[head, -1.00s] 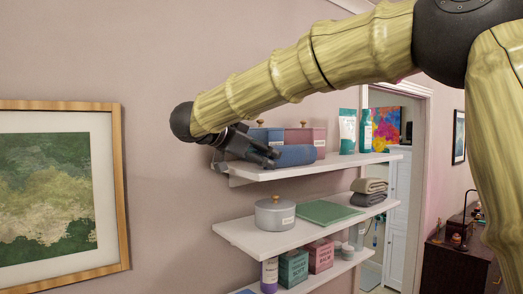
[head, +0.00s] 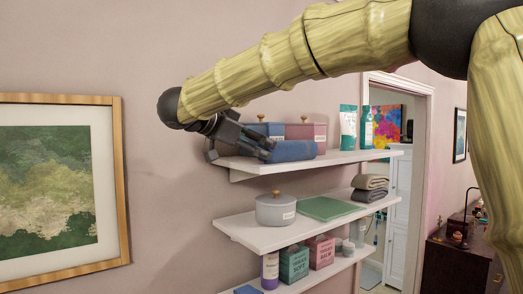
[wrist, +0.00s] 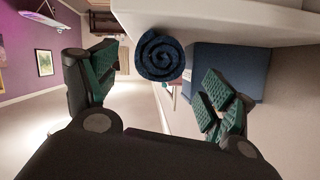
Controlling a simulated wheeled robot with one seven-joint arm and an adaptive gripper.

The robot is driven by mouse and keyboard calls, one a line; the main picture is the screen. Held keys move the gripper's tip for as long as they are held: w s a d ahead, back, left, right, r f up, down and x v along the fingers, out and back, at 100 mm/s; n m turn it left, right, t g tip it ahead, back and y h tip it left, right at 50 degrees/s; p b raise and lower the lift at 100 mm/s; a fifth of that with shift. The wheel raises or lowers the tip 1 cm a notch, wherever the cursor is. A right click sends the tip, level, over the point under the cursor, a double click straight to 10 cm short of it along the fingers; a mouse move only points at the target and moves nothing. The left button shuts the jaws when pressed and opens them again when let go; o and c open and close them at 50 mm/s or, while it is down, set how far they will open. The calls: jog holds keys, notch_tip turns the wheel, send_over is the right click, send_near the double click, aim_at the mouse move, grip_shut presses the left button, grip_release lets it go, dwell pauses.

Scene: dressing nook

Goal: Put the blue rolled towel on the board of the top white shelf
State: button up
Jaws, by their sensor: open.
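The blue rolled towel (head: 292,151) lies on the board of the top white shelf (head: 345,159), near its front edge. It lies lengthwise along the shelf, in front of a blue box and a pink box. In the wrist view its spiral end (wrist: 159,53) faces the camera, and it rests against the white board (wrist: 225,20), which appears at the top there. My gripper (head: 264,149) is open at the towel's left end. In the wrist view my fingers (wrist: 160,80) are spread to either side of the towel, with a gap visible on both sides.
The blue box (head: 268,131) and pink box (head: 307,133) stand behind the towel. Two tubes (head: 348,127) stand farther right. The middle shelf (head: 262,237) holds a grey pot (head: 275,209), a green flat item (head: 328,208) and folded cloths (head: 370,188). A framed picture (head: 55,190) hangs left.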

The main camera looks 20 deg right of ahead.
jog(key=b+v, duration=0.3)
jog(key=v, duration=0.6)
